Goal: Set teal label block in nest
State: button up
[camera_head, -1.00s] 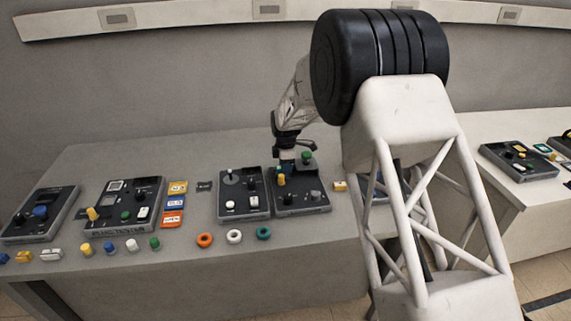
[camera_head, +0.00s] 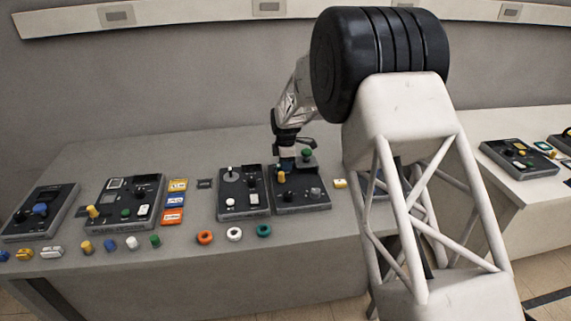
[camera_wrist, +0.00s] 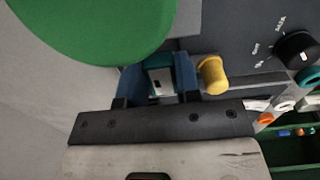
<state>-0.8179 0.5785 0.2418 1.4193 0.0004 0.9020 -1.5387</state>
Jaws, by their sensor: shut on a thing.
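The teal label block (camera_wrist: 160,80), with a pale label on its face, is between the two blue fingers of my gripper (camera_wrist: 158,84) in the wrist view. My gripper is shut on it. In the head view my gripper (camera_head: 286,164) is low over the back left part of a dark control panel (camera_head: 300,207). The block cannot be made out clearly there. The nest is not clearly visible under the block and fingers, and I cannot tell whether the block touches the panel.
A large green knob (camera_wrist: 95,25) and a yellow knob (camera_wrist: 212,76) stand close to the fingers. Another panel (camera_head: 243,210) is just left. Orange (camera_head: 205,237), white (camera_head: 235,236) and teal (camera_head: 264,230) rings lie in front. Bare table lies behind the panels.

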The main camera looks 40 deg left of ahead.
jog(key=shift+f, duration=0.5)
dwell(1.5)
jog(key=o, duration=1.2)
jog(key=shift+o, duration=0.2)
jog(key=shift+r, duration=0.15)
jog(key=shift+r, duration=0.4)
jog(key=shift+o, duration=0.9)
jog(key=shift+r, duration=0.45)
jog(key=shift+o, duration=0.2)
jog(key=shift+r, duration=2.5)
